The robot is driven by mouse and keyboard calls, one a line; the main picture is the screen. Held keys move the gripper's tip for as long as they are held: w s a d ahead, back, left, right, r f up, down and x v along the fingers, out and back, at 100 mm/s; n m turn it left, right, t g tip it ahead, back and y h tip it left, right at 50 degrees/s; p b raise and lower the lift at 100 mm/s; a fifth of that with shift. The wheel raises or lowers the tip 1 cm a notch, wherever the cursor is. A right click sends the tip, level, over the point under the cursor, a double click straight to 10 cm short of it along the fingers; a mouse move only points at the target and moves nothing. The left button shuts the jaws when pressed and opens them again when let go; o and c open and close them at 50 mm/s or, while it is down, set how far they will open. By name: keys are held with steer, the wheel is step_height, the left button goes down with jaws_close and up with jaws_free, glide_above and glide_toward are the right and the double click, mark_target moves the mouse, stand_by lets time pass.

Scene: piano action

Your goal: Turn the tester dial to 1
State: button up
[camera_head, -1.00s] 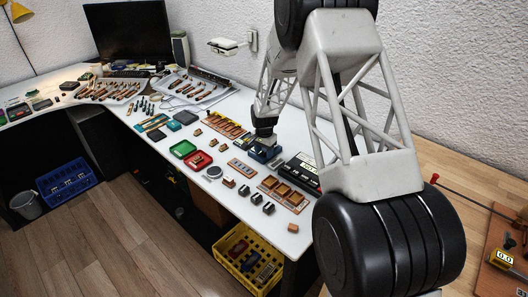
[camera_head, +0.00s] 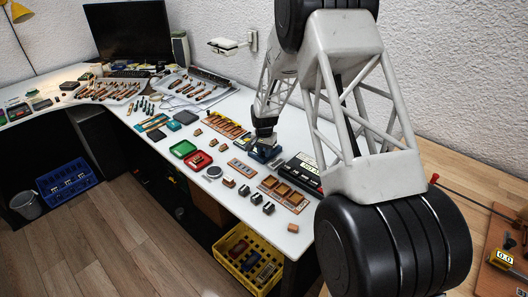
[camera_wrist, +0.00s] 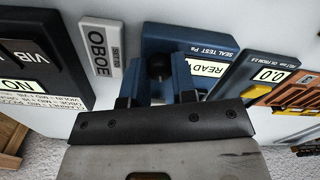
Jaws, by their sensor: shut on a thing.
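In the head view the tester (camera_head: 262,155) sits on the white bench below my gripper. Its dial, a dark round knob (camera_wrist: 158,68), lies between the fingers of my gripper (camera_wrist: 158,75) in the wrist view. My gripper (camera_head: 265,132) points down and is shut on the dial. The fingers hide part of the tester's face. I cannot read any dial markings or its pointer.
A grey "OBOE" plate (camera_wrist: 101,47) lies left of the tester. A dark box with "VIB" and "NO" labels (camera_wrist: 32,60) stands farther left. Green (camera_head: 183,149) and red (camera_head: 198,160) trays lie on the bench.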

steer(key=n, duration=0.5)
steer(key=shift+n, duration=2.4)
steer(key=o, duration=0.9)
steer(key=shift+o, duration=0.2)
steer(key=shift+r, duration=3.9)
